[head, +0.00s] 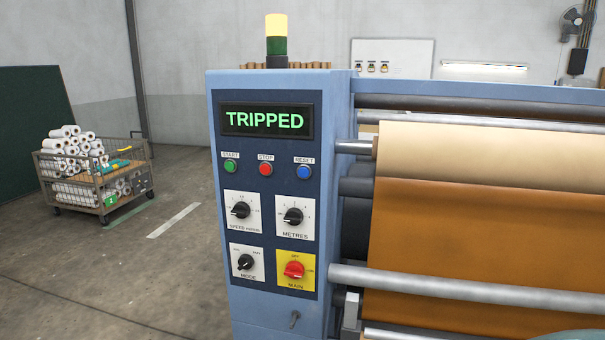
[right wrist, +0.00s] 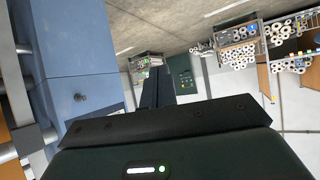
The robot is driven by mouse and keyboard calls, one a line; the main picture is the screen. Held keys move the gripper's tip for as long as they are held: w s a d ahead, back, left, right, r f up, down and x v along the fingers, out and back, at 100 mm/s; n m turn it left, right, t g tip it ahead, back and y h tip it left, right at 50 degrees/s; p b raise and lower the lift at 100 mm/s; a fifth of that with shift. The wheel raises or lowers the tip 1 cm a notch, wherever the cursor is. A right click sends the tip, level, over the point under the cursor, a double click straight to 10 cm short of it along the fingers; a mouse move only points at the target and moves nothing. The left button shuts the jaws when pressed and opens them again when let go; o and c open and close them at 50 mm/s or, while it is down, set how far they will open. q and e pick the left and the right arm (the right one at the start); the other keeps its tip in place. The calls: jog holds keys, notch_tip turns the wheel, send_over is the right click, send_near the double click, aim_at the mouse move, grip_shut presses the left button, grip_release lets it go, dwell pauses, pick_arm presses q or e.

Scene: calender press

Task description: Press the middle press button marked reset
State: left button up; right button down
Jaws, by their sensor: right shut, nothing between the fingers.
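The blue button marked RESET (head: 303,172) is the rightmost of three push buttons on the press's control panel (head: 268,205). The red STOP button (head: 265,170) is the middle one, and the green START button (head: 230,167) is at the left. Above them a display (head: 265,120) reads TRIPPED in green. My right gripper (right wrist: 157,76) shows in the right wrist view with its dark fingers together and nothing between them. The blue press housing (right wrist: 72,60) is to its left there, and no buttons show in that view. My left gripper is in neither view.
Below the buttons are dials SPEED (head: 241,210) and METRES (head: 293,216), a MODE knob (head: 246,262) and a red MAIN switch (head: 294,269). Rollers with brown sheet (head: 480,235) are at the right. A cart of rolls (head: 95,190) stands at the left; floor between is clear.

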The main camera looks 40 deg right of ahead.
jog(key=w+d+r+t+h, duration=0.1)
jog(key=w+d+r+t, duration=0.3)
jog(key=w+r, duration=0.65)
jog(key=w+d+r+t+h, duration=0.1)
jog(key=d+r, duration=0.3)
jog(key=r, duration=0.6)
jog(key=w+d+r+t+h, duration=0.2)
jog(key=w+d+r+t, duration=0.1)
jog(key=r, duration=0.7)
jog(key=w+d+r+n+t+h, duration=0.1)
jog(key=w+d+r, duration=0.3)
jog(key=r, duration=0.6)
jog(key=shift+w+d+r+t, duration=0.2)
jog(key=shift+w+d+t, duration=0.05)
jog(key=shift+d+t, duration=0.35)
